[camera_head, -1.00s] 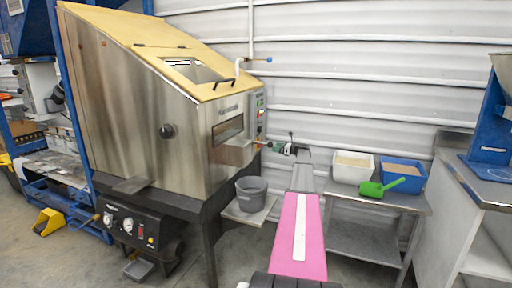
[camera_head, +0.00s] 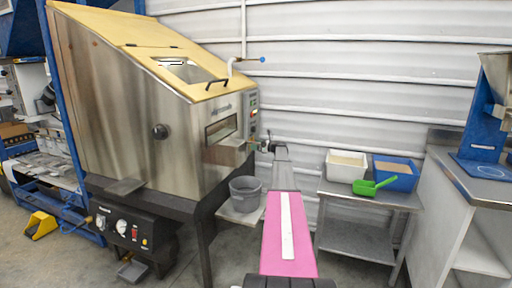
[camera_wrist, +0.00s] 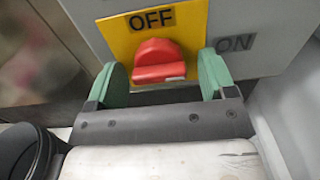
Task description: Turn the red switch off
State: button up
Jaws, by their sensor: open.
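The red switch (camera_wrist: 158,60) is a rounded red knob on a yellow plate (camera_wrist: 190,20) in the wrist view. "OFF" is printed above it, and "ON" stands on the grey panel to its right. A small pale mark shows at the knob's lower right edge. My gripper (camera_wrist: 160,76) is open, with one green finger on each side of the knob. Gaps show between fingers and knob, and I see no clear contact. In the head view my gripper (camera_head: 265,146) is at the right side of the steel machine (camera_head: 130,110), where the switch is too small to make out.
A grey bucket (camera_head: 245,193) stands below my gripper, and its dark rim shows at lower left in the wrist view. A steel table (camera_head: 365,200) to the right holds a white bin (camera_head: 346,166), a blue bin (camera_head: 396,176) and a green scoop (camera_head: 374,187).

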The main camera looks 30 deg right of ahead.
jog(key=c, duration=0.9)
jog(key=n, duration=0.4)
jog(key=shift+n, duration=0.4)
jog(key=n, duration=0.4)
jog(key=shift+d+n, duration=0.1)
jog(key=shift+n, duration=0.2)
jog(key=n, duration=0.4)
jog(key=shift+r, duration=0.1)
jog(key=shift+n, duration=2.4)
